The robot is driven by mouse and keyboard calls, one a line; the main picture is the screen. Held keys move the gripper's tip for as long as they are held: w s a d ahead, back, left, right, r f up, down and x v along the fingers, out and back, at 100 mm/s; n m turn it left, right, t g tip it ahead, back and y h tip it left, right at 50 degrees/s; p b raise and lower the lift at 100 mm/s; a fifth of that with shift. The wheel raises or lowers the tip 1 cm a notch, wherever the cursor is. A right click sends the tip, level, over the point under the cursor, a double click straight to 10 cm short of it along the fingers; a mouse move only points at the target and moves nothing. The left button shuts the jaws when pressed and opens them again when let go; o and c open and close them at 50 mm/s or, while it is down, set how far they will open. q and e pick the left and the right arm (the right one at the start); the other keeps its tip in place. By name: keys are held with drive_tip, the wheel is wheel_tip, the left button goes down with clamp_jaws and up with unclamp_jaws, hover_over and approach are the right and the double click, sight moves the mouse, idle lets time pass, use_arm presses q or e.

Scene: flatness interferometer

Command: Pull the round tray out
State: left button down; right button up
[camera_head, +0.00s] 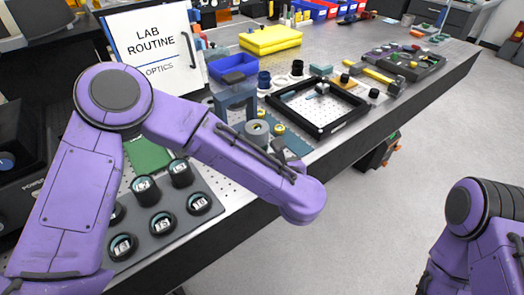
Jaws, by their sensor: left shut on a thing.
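A blue-grey instrument with an upright block (236,101) stands on the perforated bench top, just beyond my left forearm. A round grey part (257,131), which looks like the round tray, sits at its front right side. My left arm reaches across from the left, and its wrist hangs over the bench's front edge. My left gripper (279,146) is small and partly hidden behind the wrist, beside the round part. It is shut on the tray, though the contact itself is hard to see. My right arm shows at the lower right; its gripper is out of the picture.
A black open frame (317,107) lies right of the instrument. A grey holder (165,221) with several black round pieces is at the lower left. A white "LAB ROUTINE" sign (158,46) stands behind my left arm. The floor in front of the bench is clear.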

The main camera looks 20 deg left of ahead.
use_arm(q)
drive_tip(key=shift+s+d, duration=0.1)
drive_tip(key=shift+d, duration=0.05)
drive_tip(key=shift+r, duration=0.1)
drive_tip(key=c, duration=0.8)
unclamp_jaws()
drive_tip(key=b+v, duration=0.2)
drive_tip(key=v, duration=0.8)
drive_tip(key=shift+s+d+b, duration=0.1)
drive_tip(key=shift+s+b, duration=0.15)
drive_tip(key=shift+b, duration=0.05)
